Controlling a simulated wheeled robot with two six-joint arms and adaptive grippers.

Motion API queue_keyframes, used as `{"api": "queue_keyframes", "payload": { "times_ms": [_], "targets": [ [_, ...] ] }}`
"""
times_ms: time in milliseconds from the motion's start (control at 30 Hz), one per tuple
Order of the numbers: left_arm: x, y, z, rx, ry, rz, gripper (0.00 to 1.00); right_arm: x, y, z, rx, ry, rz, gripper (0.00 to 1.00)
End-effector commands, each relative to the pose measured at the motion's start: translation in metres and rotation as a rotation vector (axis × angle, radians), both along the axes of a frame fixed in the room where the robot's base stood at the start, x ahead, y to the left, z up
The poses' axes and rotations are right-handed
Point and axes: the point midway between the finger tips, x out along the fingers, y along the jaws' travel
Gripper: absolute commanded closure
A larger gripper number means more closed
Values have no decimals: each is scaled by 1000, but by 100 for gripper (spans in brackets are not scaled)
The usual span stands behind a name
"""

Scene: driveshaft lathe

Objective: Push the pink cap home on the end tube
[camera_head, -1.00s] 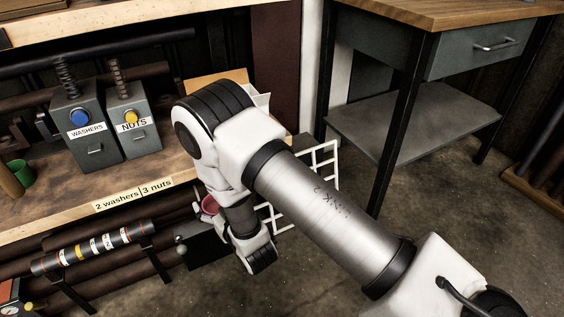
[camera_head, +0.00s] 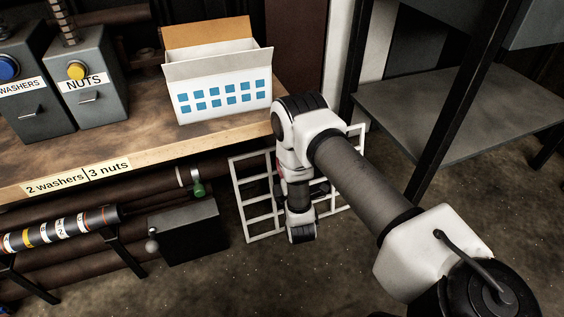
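The pink cap is not clearly visible; only a thin reddish sliver (camera_head: 281,170) shows at the left edge of my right arm's wrist, and I cannot tell what it is. Dark tubes run under the workbench. One carries a white ring (camera_head: 182,177) near its right end, with a green knob-like piece (camera_head: 197,189) just below; I cannot tell if this is the end tube. My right arm comes in from the right, its wrist hanging in front of a white grid. Its fingers are hidden or too dark to make out. My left gripper is not in view.
A white open carton (camera_head: 222,98) with blue squares stands on the workbench (camera_head: 150,143), right of the washers (camera_head: 28,110) and nuts (camera_head: 93,98) dispensers. A dark grey box (camera_head: 185,232) sits below. The white wire grid (camera_head: 239,200) stands behind my wrist. A metal shelf table (camera_head: 455,105) is at right.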

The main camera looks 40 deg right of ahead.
Motion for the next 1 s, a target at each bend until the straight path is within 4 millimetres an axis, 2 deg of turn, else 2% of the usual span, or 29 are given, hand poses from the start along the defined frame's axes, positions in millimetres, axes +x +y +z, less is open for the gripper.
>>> {"api": "queue_keyframes", "payload": {
  "times_ms": [1000],
  "targets": [
    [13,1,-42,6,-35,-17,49,59,-14,-2,3,-1,2,46]
  ]
}}
